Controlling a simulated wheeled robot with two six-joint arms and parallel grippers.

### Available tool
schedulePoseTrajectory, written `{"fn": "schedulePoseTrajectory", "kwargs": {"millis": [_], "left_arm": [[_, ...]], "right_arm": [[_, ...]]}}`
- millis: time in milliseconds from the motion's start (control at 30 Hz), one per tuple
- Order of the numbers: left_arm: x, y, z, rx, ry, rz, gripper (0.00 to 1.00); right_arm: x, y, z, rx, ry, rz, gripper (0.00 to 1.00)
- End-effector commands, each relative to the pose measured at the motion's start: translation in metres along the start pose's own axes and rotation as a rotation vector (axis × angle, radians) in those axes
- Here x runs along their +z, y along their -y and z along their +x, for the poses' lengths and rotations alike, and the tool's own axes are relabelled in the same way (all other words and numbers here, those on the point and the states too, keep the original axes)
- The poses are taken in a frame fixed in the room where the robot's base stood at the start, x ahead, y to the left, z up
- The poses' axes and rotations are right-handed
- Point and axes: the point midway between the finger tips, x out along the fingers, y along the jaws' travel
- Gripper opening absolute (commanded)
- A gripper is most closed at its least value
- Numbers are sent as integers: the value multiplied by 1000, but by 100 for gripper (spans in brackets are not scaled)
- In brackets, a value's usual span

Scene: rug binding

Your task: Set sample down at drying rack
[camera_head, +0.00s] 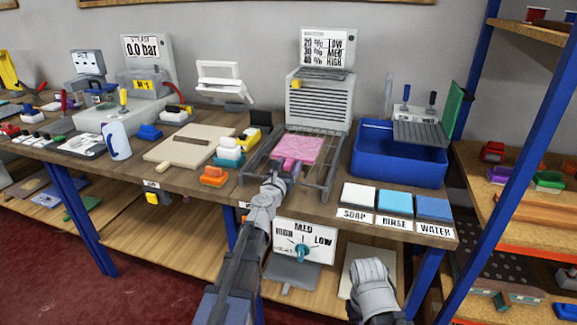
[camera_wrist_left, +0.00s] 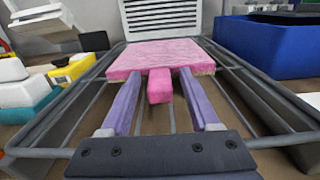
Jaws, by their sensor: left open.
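The sample, a pink square (camera_head: 297,149) with a darker pink tab on its near edge, lies flat on the wire drying rack (camera_head: 330,178). In the left wrist view the sample (camera_wrist_left: 172,55) rests across the rack's bars, and its tab points toward me. My left gripper (camera_head: 288,172) is at the near edge of the sample. In the left wrist view its two purple fingers (camera_wrist_left: 160,104) stand apart on either side of the tab, with a visible gap on each side. My right gripper is not seen; only a grey part of my right arm shows at the lower right.
A louvred grey heater (camera_head: 320,101) stands behind the rack. A blue basin (camera_head: 398,165) is close on its right, with soap, rinse and water pads (camera_head: 395,203) in front. Stacked coloured blocks (camera_head: 230,148) and a wooden board (camera_head: 188,147) are on its left.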

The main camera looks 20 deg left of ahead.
Motion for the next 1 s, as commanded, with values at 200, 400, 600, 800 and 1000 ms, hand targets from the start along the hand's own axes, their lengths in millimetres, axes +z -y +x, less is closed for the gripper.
{"fn": "schedulePoseTrajectory", "kwargs": {"millis": [200,400,600,800,1000], "left_arm": [[9,0,0,0,0,0,62],[12,0,-24,1,0,0,62],[12,1,-68,1,0,0,62],[12,0,-108,1,0,0,62],[12,0,-121,1,0,0,62]], "right_arm": [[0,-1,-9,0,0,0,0],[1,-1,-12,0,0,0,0],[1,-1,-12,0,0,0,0],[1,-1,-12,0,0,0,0],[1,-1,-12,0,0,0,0]]}}
